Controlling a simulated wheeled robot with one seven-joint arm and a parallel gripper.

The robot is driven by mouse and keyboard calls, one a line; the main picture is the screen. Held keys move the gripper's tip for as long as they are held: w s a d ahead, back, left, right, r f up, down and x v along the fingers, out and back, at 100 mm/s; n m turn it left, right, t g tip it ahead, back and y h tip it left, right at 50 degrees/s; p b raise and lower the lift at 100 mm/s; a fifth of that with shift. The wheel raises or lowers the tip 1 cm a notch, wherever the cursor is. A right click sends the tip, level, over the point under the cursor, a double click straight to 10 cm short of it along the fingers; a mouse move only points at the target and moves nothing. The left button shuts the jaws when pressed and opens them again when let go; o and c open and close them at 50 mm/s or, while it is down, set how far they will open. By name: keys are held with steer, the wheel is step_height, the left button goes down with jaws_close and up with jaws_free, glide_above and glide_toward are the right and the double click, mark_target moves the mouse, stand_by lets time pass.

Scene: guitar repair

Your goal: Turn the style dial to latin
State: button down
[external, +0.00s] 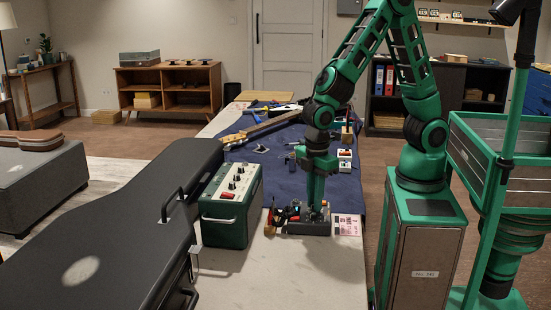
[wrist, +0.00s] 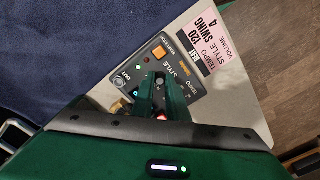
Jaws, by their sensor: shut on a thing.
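The dark control box (wrist: 192,80) lies below my gripper in the wrist view, printed side toward the camera. It carries the word STYLE, an orange button (wrist: 159,54) and small lamps. My gripper (wrist: 159,84) is shut on the style dial (wrist: 159,79), beside that word. The fingers cover most of the dial, so its pointer and setting cannot be read. In the external view my gripper (external: 316,203) points down onto the box (external: 308,228) at the bench's near part.
A pink card (wrist: 205,45) right of the box reads tempo 120, style swing, volume 4. In the external view a green amplifier (external: 231,210) and black guitar case (external: 110,225) stand left. A guitar neck (external: 262,127) lies on the blue mat (external: 265,165) behind.

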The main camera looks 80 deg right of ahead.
steer(key=m, duration=0.5)
steer(key=shift+m, duration=0.3)
stand_by(0.4)
steer(key=c, duration=1.7)
jaws_free()
steer(key=shift+c, duration=0.2)
steer(key=shift+r, duration=0.15)
step_height(320, 180, up, 10)
steer(key=shift+r, duration=0.25)
